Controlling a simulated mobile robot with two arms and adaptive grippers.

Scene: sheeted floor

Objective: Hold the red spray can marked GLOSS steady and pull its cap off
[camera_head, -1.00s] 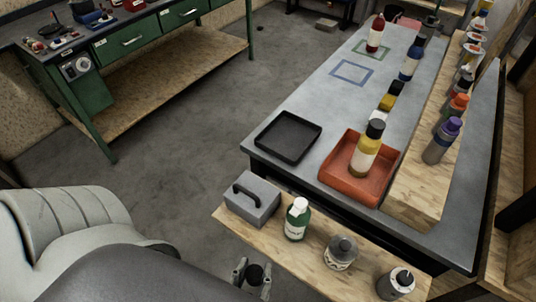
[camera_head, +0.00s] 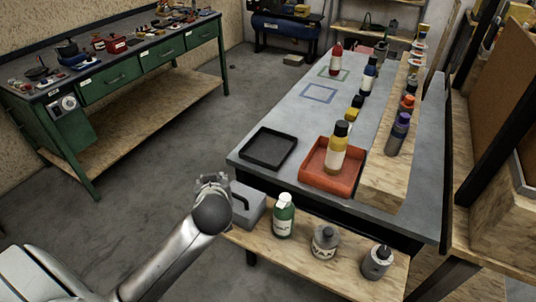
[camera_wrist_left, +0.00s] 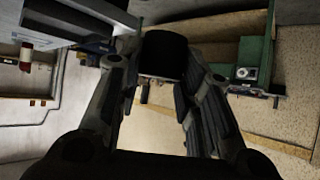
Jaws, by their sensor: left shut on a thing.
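A red can (camera_head: 336,60) with a pale label band and a dark red top stands upright at the back of the grey table, at the green outline (camera_head: 345,79). Its lettering is too small to read. My left gripper (camera_head: 212,181) is at the left of the grey toolbox, far from the red can. In the left wrist view its fingers (camera_wrist_left: 163,85) are shut on a black cylindrical thing (camera_wrist_left: 166,55) with a dark, plain surface. What lies below that thing is hidden. My right gripper is not in view.
An orange tray (camera_head: 318,181) holds a yellow bottle (camera_head: 337,150); a black tray (camera_head: 266,162) lies beside it. A grey toolbox (camera_head: 250,205), a green bottle (camera_head: 284,217) and two grey containers stand on the front shelf. Several bottles line the right side. A blue outline (camera_head: 319,101) encloses bare tabletop.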

